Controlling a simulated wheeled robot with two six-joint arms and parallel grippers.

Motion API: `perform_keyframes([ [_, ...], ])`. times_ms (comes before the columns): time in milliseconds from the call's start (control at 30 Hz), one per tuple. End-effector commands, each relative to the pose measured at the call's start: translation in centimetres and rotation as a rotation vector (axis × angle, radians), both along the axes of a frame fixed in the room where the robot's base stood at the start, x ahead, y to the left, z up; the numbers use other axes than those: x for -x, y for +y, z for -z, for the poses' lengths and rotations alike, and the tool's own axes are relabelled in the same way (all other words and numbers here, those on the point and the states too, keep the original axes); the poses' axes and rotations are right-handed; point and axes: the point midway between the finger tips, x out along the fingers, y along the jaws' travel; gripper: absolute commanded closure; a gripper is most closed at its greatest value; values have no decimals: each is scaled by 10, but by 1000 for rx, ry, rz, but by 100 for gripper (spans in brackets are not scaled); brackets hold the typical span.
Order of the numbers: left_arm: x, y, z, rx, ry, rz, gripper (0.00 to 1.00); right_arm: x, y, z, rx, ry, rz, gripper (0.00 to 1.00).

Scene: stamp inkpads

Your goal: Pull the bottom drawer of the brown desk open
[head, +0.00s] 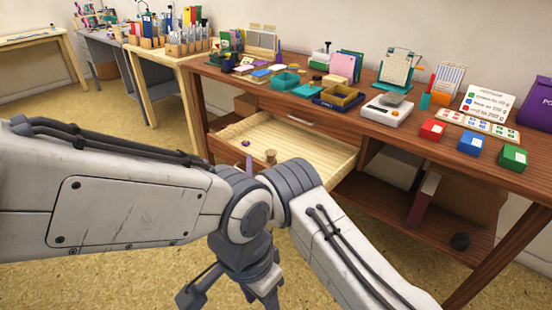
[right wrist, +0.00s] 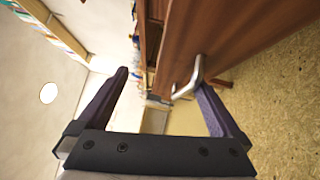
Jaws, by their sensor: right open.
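The brown desk (head: 440,160) stands across the middle and right of the head view. A drawer with a pale wooden inside (head: 300,137) is pulled out beneath its top. My arm hides most of its front, and I cannot tell whether it is the bottom drawer. In the right wrist view, a brown front panel (right wrist: 225,35) carries a metal handle (right wrist: 190,82). My right gripper (right wrist: 160,78) is open; the handle lies by its right fingertip, and contact is unclear. No left gripper can be made out.
Red, blue and green boxes (head: 470,144) stand near the desktop's front edge. Yellowish floor (head: 120,115) is clear left of the desk.

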Motion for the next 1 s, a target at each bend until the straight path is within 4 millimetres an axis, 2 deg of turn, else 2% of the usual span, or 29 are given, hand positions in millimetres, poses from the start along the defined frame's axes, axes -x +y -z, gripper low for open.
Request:
perform_keyframes([
  [33,0,0,-10,0,0,0,50,-2,-17,-33,-14,-47,23,44],
  [267,0,0,-24,0,0,0,50,13,-66,-60,-11,-48,34,45],
  [300,0,0,-26,0,0,0,50,15,-72,-64,-11,-48,34,59],
  [333,0,0,-27,0,0,0,50,17,-75,-67,-11,-48,33,59],
  [500,0,0,-30,0,0,0,50,25,-84,-73,-12,-44,20,59],
  [1000,0,0,-29,0,0,0,50,28,-88,-72,-13,-41,13,59],
])
